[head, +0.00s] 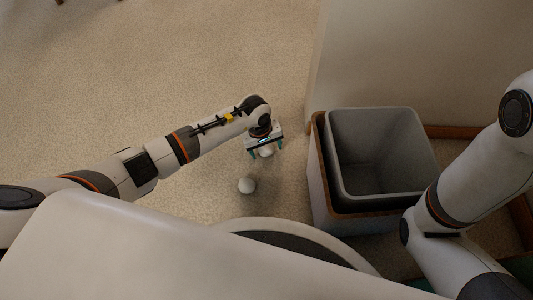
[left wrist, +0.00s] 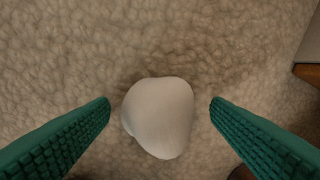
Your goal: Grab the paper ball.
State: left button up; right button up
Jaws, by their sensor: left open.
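A small white paper ball (left wrist: 160,117) lies on the carpet in the left wrist view, between the two green fingers of my left gripper (left wrist: 160,104). A gap shows on each side of it. In the head view my left gripper (head: 267,154) is open and points down over the carpet, with a white ball partly visible between its fingers.
A grey bin (head: 385,194) in a wooden holder (head: 319,180) stands just right of my left gripper and looks empty. A pale wall (head: 430,60) rises behind the bin. The carpet (head: 130,70) to the left and back is clear.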

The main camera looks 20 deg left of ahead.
pick_arm(q)
jog(key=shift+c, duration=0.4)
jog(key=c, duration=1)
